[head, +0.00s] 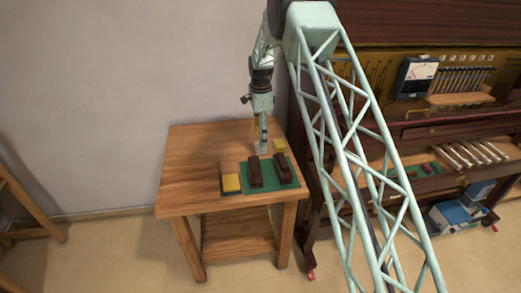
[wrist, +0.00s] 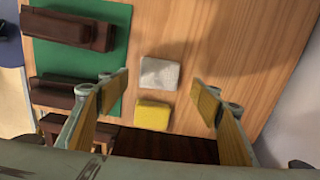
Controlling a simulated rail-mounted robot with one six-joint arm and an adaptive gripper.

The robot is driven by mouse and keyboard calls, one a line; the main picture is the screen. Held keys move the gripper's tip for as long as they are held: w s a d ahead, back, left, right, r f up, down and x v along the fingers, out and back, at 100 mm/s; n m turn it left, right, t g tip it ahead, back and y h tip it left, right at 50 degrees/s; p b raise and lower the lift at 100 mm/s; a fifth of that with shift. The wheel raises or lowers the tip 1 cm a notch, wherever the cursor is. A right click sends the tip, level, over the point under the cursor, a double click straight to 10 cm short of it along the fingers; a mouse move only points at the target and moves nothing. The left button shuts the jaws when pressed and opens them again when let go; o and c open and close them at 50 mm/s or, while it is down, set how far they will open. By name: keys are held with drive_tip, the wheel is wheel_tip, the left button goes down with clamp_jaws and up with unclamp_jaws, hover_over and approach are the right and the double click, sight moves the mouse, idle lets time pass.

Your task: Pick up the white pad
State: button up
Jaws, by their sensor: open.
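The white pad (wrist: 160,73) is a small, light, squarish block lying flat on the wooden table. In the wrist view it shows between and beyond my fingertips, with a gap on both sides. A yellow pad (wrist: 152,116) lies close to it, nearer the bottom of the view. My gripper (wrist: 161,82) is open and empty, its two fingers apart and pointing down at the table. In the head view my gripper (head: 262,143) is above the back part of the table, where the white pad (head: 260,149) is partly hidden; the exact height is unclear.
A green mat (head: 261,191) carries dark brown blocks (head: 255,171) close by. Another yellow block on a dark base (head: 231,185) stands at the table's (head: 190,165) front. A piano-like cabinet (head: 420,130) stands to the right. Bare wood lies left of my gripper in the head view.

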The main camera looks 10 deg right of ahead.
drive_tip(key=shift+f, duration=0.3)
drive_tip(key=shift+f, duration=0.15)
drive_tip(key=shift+s+f+b, duration=0.1)
drive_tip(key=shift+f+b, duration=0.5)
drive_tip(key=shift+f, duration=1.85)
drive_tip(key=c, duration=0.8)
